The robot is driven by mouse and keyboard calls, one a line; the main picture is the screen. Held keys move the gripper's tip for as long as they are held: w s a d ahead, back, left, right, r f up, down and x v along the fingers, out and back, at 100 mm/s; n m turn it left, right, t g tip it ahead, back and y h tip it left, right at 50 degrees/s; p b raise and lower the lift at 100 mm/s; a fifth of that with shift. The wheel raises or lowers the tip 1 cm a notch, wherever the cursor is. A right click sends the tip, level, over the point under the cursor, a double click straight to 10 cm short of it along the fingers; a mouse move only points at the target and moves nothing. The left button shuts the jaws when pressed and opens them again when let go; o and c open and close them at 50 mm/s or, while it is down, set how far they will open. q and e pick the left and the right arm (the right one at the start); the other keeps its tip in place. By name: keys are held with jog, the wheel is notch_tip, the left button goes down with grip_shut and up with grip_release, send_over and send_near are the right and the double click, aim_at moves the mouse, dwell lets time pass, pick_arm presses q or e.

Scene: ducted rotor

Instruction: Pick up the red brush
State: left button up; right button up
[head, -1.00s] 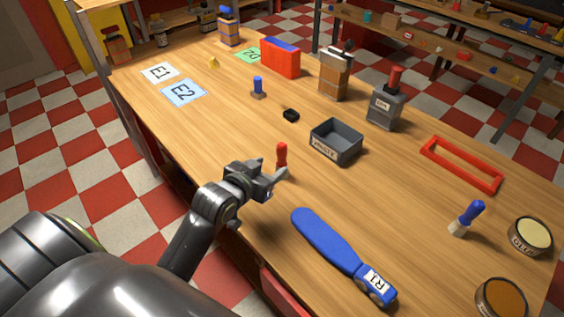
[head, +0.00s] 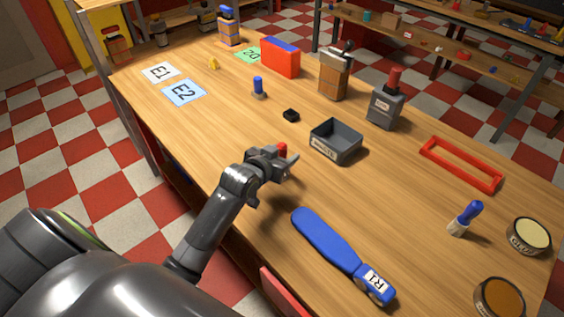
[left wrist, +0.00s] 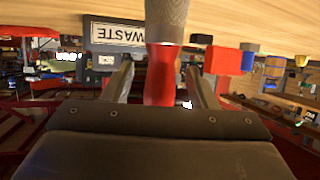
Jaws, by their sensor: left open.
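The red brush stands upright on the wooden table (head: 215,125); in the head view only the top of its red handle (head: 283,149) shows, the rest hidden behind my left gripper (head: 282,164). In the left wrist view the table is at the top, and the red handle (left wrist: 160,75) with a grey-brown part above it lies between my two fingers (left wrist: 161,84). The fingers are open, with a visible gap to the handle on each side. My right gripper is in neither view.
A grey waste bin (head: 337,141) stands just right of the gripper. A blue R1 paddle (head: 330,247) lies nearer the front edge. A small black block (head: 291,115) and a blue-handled item (head: 258,87) are farther back. The table left of the gripper is clear.

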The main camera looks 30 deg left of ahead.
pick_arm(q)
jog(key=c, duration=1.1)
